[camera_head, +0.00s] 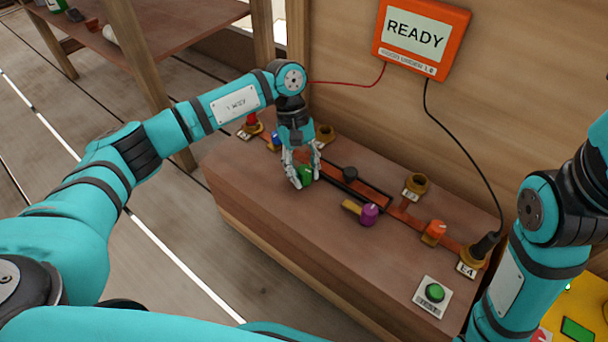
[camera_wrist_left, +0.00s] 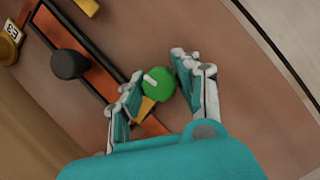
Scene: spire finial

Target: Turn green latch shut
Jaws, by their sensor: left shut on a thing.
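The green latch (camera_wrist_left: 158,88) shows as a round green knob with a pale mark on top. A yellow part (camera_wrist_left: 145,107) sits beside it, partly hidden by a finger. My left gripper (camera_wrist_left: 157,80) has its fingers on either side of the green knob and is shut on it. In the head view the left gripper (camera_head: 301,178) points down at the bench, and the green latch (camera_head: 306,173) shows only in part between the fingers. My right arm (camera_head: 500,290) is at the right edge; its gripper is out of view.
The wooden bench (camera_head: 240,190) bears a purple knob (camera_head: 369,213), an orange knob (camera_head: 434,231), a black knob (camera_head: 349,173) and a green button (camera_head: 435,292). A READY screen (camera_head: 416,37) hangs on the wall, with a black cable down to a plug (camera_head: 485,245).

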